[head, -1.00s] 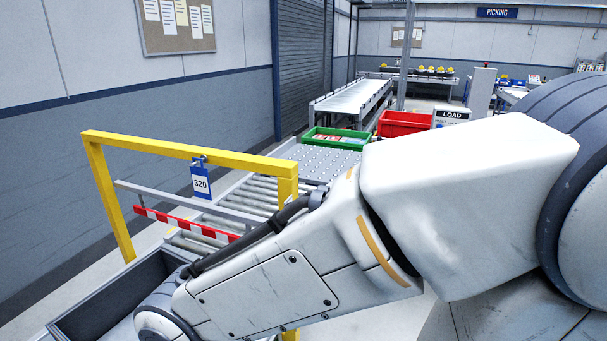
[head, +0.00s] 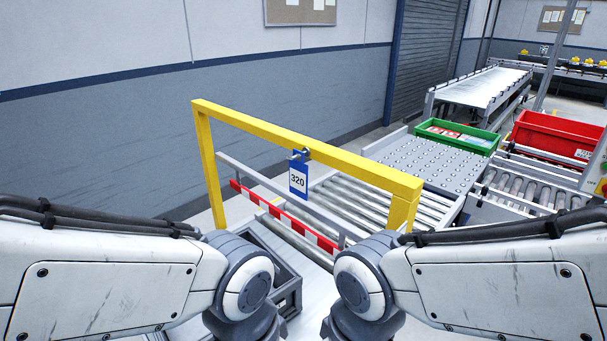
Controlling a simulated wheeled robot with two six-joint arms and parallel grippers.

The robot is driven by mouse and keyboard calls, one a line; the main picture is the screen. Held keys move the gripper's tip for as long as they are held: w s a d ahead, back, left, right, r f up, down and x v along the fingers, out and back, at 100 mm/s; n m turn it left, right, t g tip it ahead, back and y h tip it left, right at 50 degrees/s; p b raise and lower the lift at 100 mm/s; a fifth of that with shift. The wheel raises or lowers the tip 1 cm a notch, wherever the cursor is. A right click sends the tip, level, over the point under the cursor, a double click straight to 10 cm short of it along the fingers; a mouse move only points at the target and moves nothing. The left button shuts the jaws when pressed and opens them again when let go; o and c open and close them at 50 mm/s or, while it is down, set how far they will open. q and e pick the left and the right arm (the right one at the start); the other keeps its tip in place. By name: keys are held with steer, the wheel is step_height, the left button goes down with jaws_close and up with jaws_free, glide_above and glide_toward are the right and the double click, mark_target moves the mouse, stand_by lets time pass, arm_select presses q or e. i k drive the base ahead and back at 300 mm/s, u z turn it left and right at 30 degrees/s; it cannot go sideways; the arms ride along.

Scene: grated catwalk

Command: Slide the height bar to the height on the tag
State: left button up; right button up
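A yellow gate frame (head: 290,134) stands over the roller conveyor in the middle of the head view. A blue and white tag (head: 298,177) reading 320 hangs from a hook on its top beam. Below the beam, a red and white striped bar (head: 283,216) runs across the gate. A grey rail (head: 262,182) runs just above it. The striped bar's right end is close to my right arm and the gate's right post. My two arms come in from the lower left and lower right. Both grippers are below the picture edge, out of view.
A dark grey open-topped bin (head: 290,292) sits in front of the gate, partly hidden by my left arm. Behind the gate are conveyor rollers (head: 352,203), a studded plate (head: 432,165), a green crate (head: 470,143) and a red crate (head: 550,132). A wall is on the left.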

mark_target(343, 226)
steer(key=u, duration=0.05)
steer(key=k, duration=1)
steer(key=z, duration=0.3)
steer(key=i, duration=0.65)
steer(key=u, duration=1.35)
steer(key=k, duration=0.8)
steer(key=z, duration=0.8)
steer(key=i, duration=0.5)
steer(key=z, duration=0.05)
